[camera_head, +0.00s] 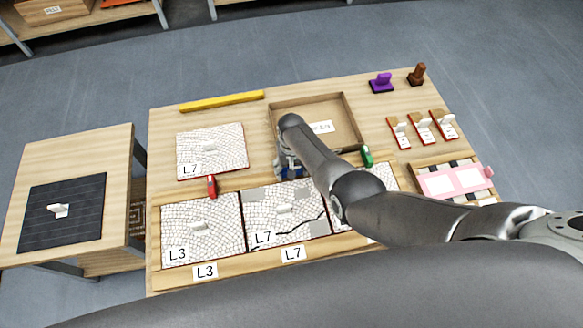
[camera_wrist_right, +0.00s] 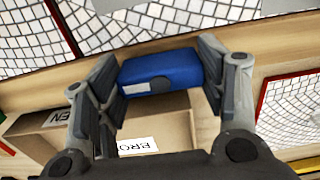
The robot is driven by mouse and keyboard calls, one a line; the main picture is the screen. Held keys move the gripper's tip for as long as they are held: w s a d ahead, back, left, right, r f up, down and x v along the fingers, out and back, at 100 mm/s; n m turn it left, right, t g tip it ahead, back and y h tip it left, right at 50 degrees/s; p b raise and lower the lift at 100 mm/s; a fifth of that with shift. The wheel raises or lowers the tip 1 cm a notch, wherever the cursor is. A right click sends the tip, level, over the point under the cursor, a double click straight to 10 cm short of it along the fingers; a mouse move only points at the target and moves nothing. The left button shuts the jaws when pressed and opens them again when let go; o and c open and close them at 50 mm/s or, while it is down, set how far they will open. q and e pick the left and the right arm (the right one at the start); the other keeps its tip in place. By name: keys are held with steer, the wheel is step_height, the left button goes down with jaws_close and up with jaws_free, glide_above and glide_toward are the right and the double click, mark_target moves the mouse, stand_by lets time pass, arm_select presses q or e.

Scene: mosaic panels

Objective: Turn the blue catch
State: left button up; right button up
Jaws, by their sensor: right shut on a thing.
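The blue catch (camera_wrist_right: 160,72) lies between the two fingers of my right gripper (camera_wrist_right: 157,80) in the right wrist view. The gripper is shut on it. In the head view, the right gripper (camera_head: 288,166) is at the upper edge of the middle mosaic panel (camera_head: 262,218), and only a little of the blue catch shows beneath it. The middle panel bears a small grey handle, a dark crack line and grey patches. My arm hides part of this panel and of the right one. My left gripper is not in view.
A red catch (camera_head: 212,186) stands above the left panel (camera_head: 190,245), and a green catch (camera_head: 367,155) stands to the right. An open cardboard box (camera_head: 350,105) is just behind the gripper. A loose L7 panel (camera_head: 225,145) lies at the left, near a yellow bar (camera_head: 222,101).

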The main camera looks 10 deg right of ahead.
steer(key=o, duration=1)
step_height(320, 180, up, 12)
steer(key=shift+f, duration=0.1)
stand_by(0.6)
